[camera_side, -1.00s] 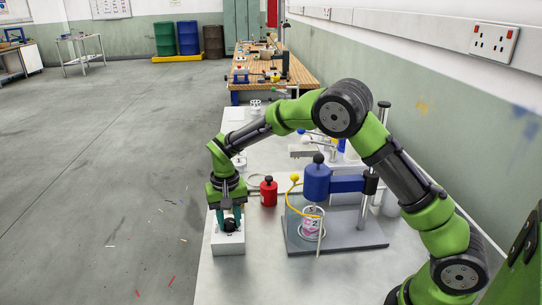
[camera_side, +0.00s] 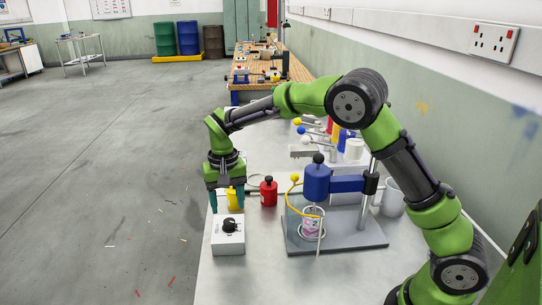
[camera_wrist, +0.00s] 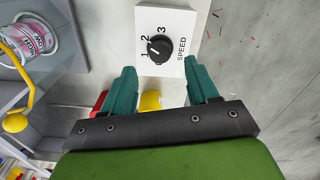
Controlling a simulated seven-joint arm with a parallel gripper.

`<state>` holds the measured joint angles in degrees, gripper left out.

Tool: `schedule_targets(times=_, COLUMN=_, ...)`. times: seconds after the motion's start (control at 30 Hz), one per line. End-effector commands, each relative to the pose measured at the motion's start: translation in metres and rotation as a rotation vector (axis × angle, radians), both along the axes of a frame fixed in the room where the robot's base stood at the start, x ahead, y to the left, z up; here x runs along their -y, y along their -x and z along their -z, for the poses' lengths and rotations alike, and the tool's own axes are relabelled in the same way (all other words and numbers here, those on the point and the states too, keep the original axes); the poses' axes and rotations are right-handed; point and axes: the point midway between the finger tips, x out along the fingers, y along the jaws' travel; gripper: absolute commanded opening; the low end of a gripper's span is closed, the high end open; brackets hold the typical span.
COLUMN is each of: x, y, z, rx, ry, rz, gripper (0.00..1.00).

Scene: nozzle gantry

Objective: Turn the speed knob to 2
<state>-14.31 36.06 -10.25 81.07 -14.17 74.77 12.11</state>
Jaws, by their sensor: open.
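The speed knob (camera_side: 229,225) is black and sits on a white box (camera_side: 229,245) at the front left of the table. In the wrist view the knob (camera_wrist: 154,49) shows on the white panel (camera_wrist: 181,22), with 1, 2, 3 and SPEED printed beside it. A short pale mark is on the knob; I cannot tell exactly which number it points to. My gripper (camera_side: 227,203) is open and empty, above and behind the knob and apart from it. Its two green fingers (camera_wrist: 162,72) are spread below the knob in the wrist view.
Yellow (camera_side: 234,198) and red (camera_side: 268,190) containers stand behind the box. To the right is a stand with a blue head (camera_side: 317,182) over a labelled can (camera_side: 313,222). Valve levers with coloured balls stand farther back. The table's left edge is close to the box.

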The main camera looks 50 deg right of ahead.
Motion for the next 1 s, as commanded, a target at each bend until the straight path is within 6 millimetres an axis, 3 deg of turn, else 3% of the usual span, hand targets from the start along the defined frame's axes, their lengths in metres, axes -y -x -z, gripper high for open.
schedule_targets(times=0.2, x=0.000, y=-0.001, z=-0.057, rx=0.006, ry=0.000, rz=0.000, gripper=0.59)
schedule_targets(times=0.43, x=0.000, y=-0.001, z=-0.097, rx=0.003, ry=-0.001, rz=0.001, gripper=0.59)
schedule_targets(times=0.63, x=0.000, y=0.000, z=-0.111, rx=0.000, ry=0.000, rz=0.001, gripper=0.59)
schedule_targets(times=1.0, x=0.001, y=-0.002, z=-0.112, rx=0.009, ry=0.004, rz=-0.008, gripper=0.59)
